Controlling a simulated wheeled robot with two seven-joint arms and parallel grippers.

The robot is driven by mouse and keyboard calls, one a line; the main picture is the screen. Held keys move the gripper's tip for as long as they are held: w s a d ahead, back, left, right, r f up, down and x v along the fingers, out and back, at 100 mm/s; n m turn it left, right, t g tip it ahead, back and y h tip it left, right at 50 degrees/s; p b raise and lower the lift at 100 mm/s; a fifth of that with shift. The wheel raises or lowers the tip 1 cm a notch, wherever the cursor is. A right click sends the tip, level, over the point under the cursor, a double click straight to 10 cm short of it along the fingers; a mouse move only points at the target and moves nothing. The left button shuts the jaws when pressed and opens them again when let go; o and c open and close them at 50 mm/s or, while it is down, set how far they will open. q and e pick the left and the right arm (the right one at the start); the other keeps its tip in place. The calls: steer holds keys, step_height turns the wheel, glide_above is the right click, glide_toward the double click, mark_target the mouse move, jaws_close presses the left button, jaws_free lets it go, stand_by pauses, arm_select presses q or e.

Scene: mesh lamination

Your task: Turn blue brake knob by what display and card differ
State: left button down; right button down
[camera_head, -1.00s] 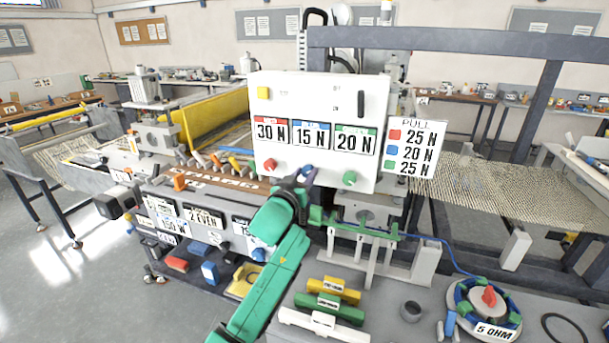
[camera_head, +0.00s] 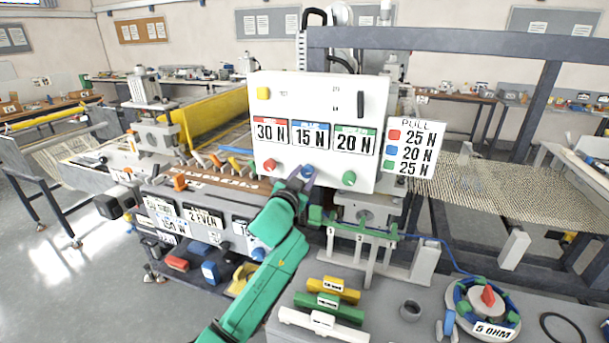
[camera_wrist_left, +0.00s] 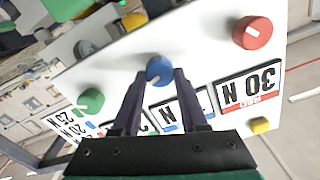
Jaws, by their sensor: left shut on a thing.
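The white brake panel (camera_head: 320,98) carries a red display (camera_head: 270,132) reading 30 N, a blue display (camera_head: 311,134) reading 15 N and a green display (camera_head: 354,140) reading 20 N. The card (camera_head: 416,124) beside it says PULL: red 25 N, blue 20 N, green 25 N. The blue knob (camera_head: 308,170) sits below the blue display, partly hidden by my left gripper (camera_head: 301,177). In the left wrist view the blue knob (camera_wrist_left: 159,68) is between the two fingers of my left gripper (camera_wrist_left: 159,76), which is shut on it. My right gripper is not in view.
A red knob (camera_head: 270,165) and a green knob (camera_head: 349,177) flank the blue knob closely. Below the panel stand a green numbered bracket (camera_head: 362,233), several coloured blocks (camera_head: 330,302) and a spool labelled 5 OHM (camera_head: 488,303).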

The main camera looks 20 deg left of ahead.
arm_select(q)
steer(key=shift+m, duration=1.1)
steer(key=shift+c, duration=2.2)
jaws_free()
steer(key=shift+s, duration=0.1)
steer(key=s+b, duration=0.3)
steer(key=s, duration=1.1)
steer(key=shift+s+a, duration=0.2)
steer(key=shift+a, duration=0.25)
